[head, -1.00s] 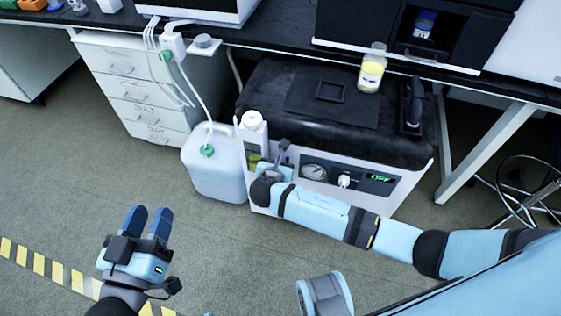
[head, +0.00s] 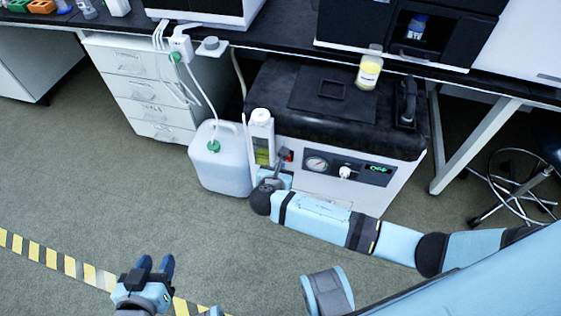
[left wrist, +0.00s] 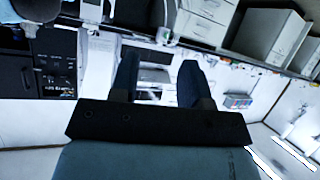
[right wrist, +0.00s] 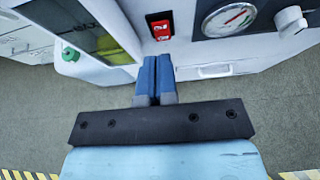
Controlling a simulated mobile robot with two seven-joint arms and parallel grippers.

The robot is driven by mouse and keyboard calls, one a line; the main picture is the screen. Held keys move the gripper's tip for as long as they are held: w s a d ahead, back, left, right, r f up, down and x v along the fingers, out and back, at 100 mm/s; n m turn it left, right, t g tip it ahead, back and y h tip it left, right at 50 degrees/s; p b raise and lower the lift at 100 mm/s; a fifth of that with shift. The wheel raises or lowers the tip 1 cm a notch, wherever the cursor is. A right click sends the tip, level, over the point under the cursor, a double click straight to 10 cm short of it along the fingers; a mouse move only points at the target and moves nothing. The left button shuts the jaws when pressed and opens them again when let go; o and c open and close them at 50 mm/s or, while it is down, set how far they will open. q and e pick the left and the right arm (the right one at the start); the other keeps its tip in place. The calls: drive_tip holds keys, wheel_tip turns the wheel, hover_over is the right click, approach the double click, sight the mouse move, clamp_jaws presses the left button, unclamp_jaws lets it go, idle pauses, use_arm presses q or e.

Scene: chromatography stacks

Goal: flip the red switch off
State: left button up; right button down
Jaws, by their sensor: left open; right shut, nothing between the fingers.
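The red switch (head: 288,155) sits on the front of the white unit with a black top. It shows clearly in the right wrist view (right wrist: 160,26) as a red rocker in a dark frame; which side is pressed I cannot tell. My right gripper (head: 281,170) is shut and empty, just in front of the panel. In the right wrist view its closed fingertips (right wrist: 156,60) appear just below the switch, with a small gap in the picture. My left gripper (head: 155,265) is open and empty, low over the floor at the left, far from the switch.
A pressure gauge (head: 316,164), a white knob (head: 345,172) and a green-lit display (head: 378,169) sit right of the switch. A yellow-filled bottle (head: 369,72) stands on the black top.

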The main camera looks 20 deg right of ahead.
use_arm(q)
drive_tip(key=shift+p, duration=0.7)
use_arm(e)
drive_tip(key=v, duration=0.3)
drive_tip(key=r+v, duration=0.1)
drive_tip(key=v, duration=0.1)
drive_tip(key=shift+s+r, duration=0.1)
drive_tip(key=shift+r, duration=0.1)
use_arm(q)
drive_tip(key=shift+r, duration=0.1)
